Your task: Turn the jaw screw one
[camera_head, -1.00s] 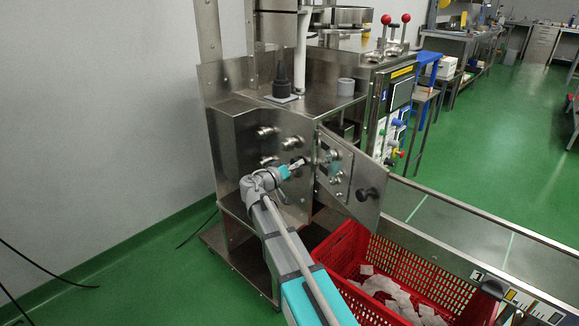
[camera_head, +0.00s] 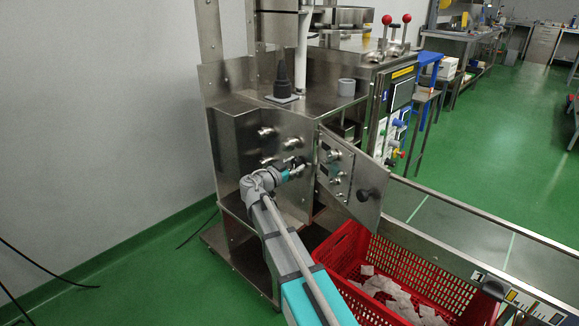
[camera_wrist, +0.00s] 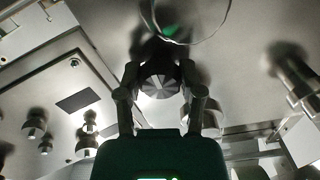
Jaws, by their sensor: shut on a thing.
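The jaw screw (camera_wrist: 160,87) shows in the wrist view as a round, faceted dark-grey knob between my two fingers. My gripper (camera_wrist: 160,78) is shut on it, with one finger on either side. In the head view my gripper (camera_head: 299,164) is at the machine's front panel, beside the open door's hinge side. There the gripper hides the screw. Other metal knobs stand out from the same panel, one upper (camera_head: 266,132) and one lower (camera_head: 268,162), to the left of my gripper.
The open metal door (camera_head: 347,178) with its knobs stands close to the right of my gripper. A red crate (camera_head: 345,245) with teabags is below right. A dark cone-shaped part (camera_head: 282,80) stands on the machine top. Green floor is free at left.

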